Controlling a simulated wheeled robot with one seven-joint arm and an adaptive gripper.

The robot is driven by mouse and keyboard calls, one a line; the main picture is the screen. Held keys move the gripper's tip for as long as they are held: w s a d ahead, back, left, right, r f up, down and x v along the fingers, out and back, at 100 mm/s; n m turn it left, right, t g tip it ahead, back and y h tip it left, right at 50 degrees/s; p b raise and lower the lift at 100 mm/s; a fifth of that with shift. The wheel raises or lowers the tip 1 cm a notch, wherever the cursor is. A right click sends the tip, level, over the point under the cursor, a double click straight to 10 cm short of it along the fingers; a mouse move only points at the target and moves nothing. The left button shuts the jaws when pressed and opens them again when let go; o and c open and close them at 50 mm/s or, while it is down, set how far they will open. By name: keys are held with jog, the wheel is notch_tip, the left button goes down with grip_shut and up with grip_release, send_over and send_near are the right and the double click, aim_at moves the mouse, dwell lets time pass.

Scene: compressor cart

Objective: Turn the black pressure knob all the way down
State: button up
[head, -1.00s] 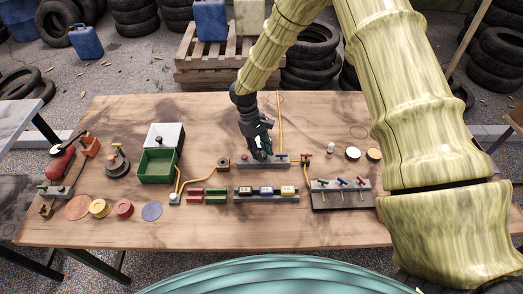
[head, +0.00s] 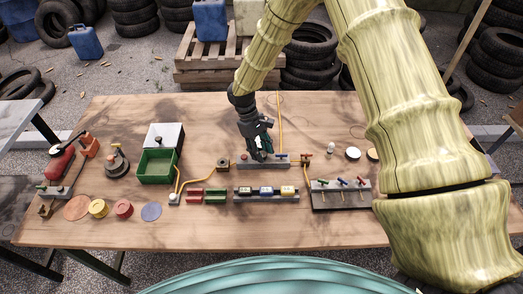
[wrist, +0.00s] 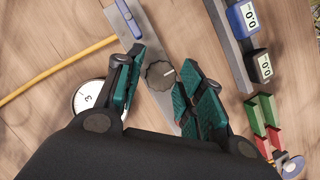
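The black pressure knob (wrist: 160,75) is a ridged round knob with a pale pointer line, on a grey metal bar (wrist: 125,17) in the wrist view. The line points to the right and slightly up. My gripper (wrist: 163,77) is open, with one teal-padded finger on each side of the knob. A gap shows around the knob, and I cannot tell whether either pad touches it. In the head view my gripper (head: 258,154) points down over the bar (head: 276,163) and hides the knob. A white dial gauge (wrist: 88,96) is partly covered by the left finger.
A strip of digital readouts (head: 266,192) lies in front of the bar; two read 0.0 in the wrist view. Yellow hose (head: 192,181) runs along the table. A valve board (head: 342,194) stands right, a green bin (head: 157,166) left. The table's front edge is clear.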

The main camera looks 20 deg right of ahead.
jog(key=shift+r, duration=0.1)
jog(key=v, duration=1.1)
jog(key=shift+w+r, duration=0.15)
jog(key=shift+r, duration=0.2)
jog(key=shift+a, duration=0.1)
